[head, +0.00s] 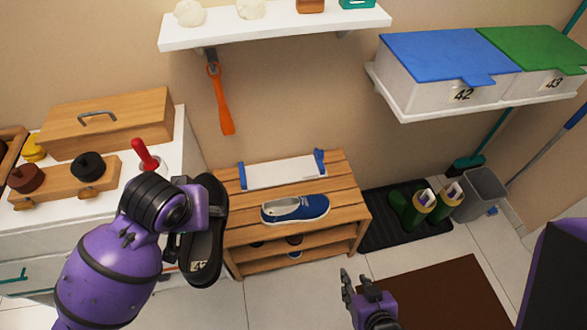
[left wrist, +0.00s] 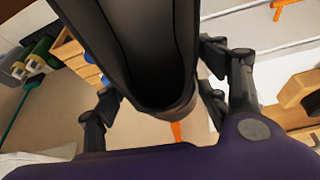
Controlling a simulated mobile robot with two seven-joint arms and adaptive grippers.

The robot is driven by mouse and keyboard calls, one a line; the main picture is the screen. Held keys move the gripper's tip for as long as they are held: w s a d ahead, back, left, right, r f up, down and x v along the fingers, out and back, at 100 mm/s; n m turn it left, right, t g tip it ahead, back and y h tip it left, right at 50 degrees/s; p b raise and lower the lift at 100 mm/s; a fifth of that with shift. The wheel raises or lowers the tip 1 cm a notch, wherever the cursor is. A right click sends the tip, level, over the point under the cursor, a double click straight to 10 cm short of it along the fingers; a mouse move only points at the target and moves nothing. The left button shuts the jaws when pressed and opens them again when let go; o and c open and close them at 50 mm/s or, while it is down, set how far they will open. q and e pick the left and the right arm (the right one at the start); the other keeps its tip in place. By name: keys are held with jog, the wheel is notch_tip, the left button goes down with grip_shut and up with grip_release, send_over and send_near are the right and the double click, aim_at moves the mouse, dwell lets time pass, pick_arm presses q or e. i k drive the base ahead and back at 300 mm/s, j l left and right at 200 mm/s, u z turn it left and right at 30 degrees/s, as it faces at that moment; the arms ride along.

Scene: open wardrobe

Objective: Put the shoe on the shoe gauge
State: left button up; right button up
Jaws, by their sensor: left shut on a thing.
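My left gripper (head: 186,232) is shut on a dark shoe (head: 207,225). The shoe hangs tilted in front of the rack's left side, with a small number label, seemingly 42, near its lower end. In the left wrist view the shoe (left wrist: 150,45) fills the middle, with a finger on each side. What looks like the shoe gauge (head: 283,172), a white plate with blue end pieces, sits at the back of the wooden rack's top. A blue shoe (head: 300,209) lies just in front of it. My right gripper (head: 356,280) is empty, fingers apart, low in front of the rack.
The slatted rack (head: 345,190) has more shoes below. A white cabinet (head: 60,225) with wooden boxes stands left. An orange shoehorn (head: 221,100) hangs above the rack. A dark tray (head: 378,235) holds green boots. Numbered bins sit on the upper right shelf (head: 480,100).

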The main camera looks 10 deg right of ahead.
aim_at(278, 171)
jog(key=i+l+z, duration=0.1)
jog(key=i+l, duration=0.15)
jog(key=l, duration=0.15)
jog(key=i+l+z, duration=0.1)
jog(key=i+l, duration=0.4)
jog(key=i+z, duration=0.05)
jog(key=i, duration=0.05)
